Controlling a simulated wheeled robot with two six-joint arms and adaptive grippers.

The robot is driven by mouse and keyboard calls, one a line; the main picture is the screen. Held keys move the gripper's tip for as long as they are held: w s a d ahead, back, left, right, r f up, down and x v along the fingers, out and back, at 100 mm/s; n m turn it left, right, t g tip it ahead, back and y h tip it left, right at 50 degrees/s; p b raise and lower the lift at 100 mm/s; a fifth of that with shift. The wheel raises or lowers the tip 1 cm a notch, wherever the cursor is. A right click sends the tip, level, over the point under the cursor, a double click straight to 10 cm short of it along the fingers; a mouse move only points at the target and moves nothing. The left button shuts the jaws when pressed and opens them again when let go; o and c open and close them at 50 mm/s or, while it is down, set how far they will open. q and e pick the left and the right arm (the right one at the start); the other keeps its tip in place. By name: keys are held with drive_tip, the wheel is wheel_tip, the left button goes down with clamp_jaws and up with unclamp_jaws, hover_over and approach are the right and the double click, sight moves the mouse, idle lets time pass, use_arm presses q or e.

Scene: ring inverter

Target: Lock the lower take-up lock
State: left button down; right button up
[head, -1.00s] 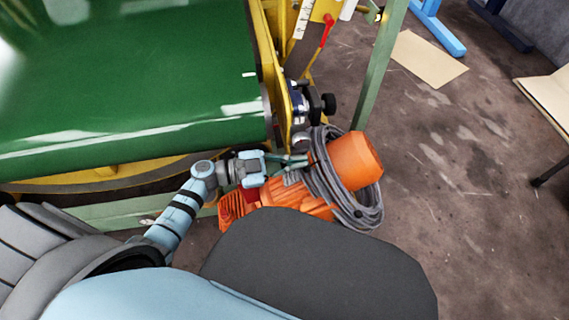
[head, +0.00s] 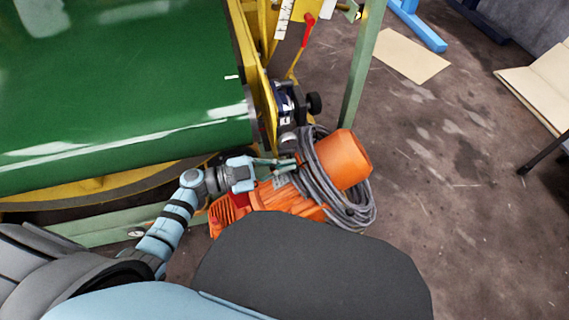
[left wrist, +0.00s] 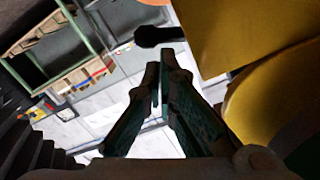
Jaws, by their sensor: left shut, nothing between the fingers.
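A black knob (head: 314,103) sticks out to the right from a dark bracket (head: 286,103) on the yellow frame at the belt's end. It may be the lower take-up lock; I cannot tell its lock state. A dark knob-like piece (left wrist: 160,36) also shows beyond the fingertips in the left wrist view. My left gripper (head: 291,163) is below the bracket, in front of the orange motor, apart from the knob. In the left wrist view its fingers (left wrist: 160,72) are shut and empty. My right gripper is out of view.
The orange motor (head: 342,160) with a grey cable coil (head: 356,212) lies close beside my left gripper. A green post (head: 361,70) stands right of the knob. A red-handled lever (head: 307,28) is higher up. The green belt (head: 120,90) fills the left.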

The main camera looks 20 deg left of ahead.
use_arm(q)
drive_tip(key=shift+f+m, duration=0.15)
drive_tip(key=shift+m, duration=0.15)
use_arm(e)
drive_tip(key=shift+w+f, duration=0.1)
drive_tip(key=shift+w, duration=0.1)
use_arm(q)
wheel_tip(320, 180, down, 4)
drive_tip(key=shift+w+a+r+m+b, duration=0.15)
drive_tip(key=shift+r+m+b, duration=0.1)
drive_tip(key=shift+m+b, duration=0.5)
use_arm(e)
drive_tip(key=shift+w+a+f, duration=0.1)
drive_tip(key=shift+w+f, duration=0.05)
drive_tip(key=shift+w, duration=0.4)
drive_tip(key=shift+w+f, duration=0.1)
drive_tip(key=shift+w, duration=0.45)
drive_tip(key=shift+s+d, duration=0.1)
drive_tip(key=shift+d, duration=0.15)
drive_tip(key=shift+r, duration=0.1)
